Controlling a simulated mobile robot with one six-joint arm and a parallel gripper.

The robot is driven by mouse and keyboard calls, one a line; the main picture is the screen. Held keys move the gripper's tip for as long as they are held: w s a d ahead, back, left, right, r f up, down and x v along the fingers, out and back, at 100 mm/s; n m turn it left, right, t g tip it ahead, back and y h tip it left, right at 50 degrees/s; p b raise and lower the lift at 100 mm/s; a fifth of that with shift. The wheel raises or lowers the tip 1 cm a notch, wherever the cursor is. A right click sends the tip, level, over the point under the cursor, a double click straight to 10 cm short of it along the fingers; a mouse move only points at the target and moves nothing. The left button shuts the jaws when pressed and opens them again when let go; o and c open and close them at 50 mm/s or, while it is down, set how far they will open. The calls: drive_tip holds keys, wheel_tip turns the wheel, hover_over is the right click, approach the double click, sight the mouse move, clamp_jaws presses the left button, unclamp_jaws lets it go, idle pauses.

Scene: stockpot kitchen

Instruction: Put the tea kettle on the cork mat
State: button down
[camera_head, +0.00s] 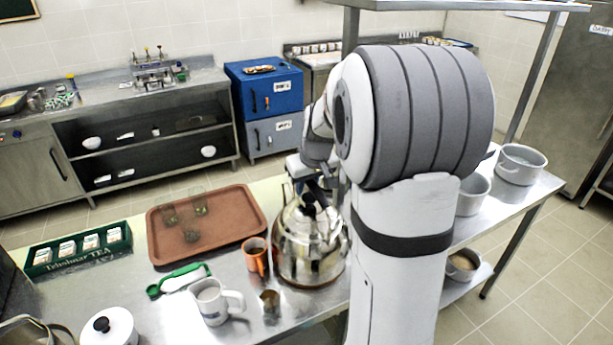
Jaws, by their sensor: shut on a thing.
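The shiny steel tea kettle (308,250) is at the middle of the counter, upright, just left of my arm. My gripper (312,194) is above it, at its dark top handle, and is shut on the kettle; the fingertips are partly hidden. A thin brown edge (287,284) shows under the kettle's base and looks like the cork mat, mostly covered. I cannot tell whether the base touches it.
An orange mug (256,257), a white mug (216,301) and a small metal cup (270,304) stand close left of the kettle. A brown tray (240,232) with glasses lies behind left. Pots (521,165) stand at right.

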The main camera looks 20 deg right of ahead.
drive_tip(key=c, duration=1.7)
unclamp_jaws()
drive_tip(key=shift+f, duration=0.1)
drive_tip(key=o, duration=0.4)
drive_tip(key=shift+o, duration=0.2)
drive_tip(key=shift+r, duration=0.3)
drive_tip(key=b+v, duration=0.1)
drive_tip(key=v, duration=1)
drive_tip(key=shift+s+r, duration=0.1)
drive_tip(key=shift+r, duration=0.05)
drive_tip(key=s+a+f, duration=0.4)
drive_tip(key=s+a, duration=0.2)
drive_tip(key=s, duration=0.4)
drive_tip(key=s+a+f, duration=0.5)
drive_tip(key=s, duration=0.6)
drive_tip(key=shift+a+m+g, duration=0.3)
drive_tip(key=shift+a+g, duration=0.1)
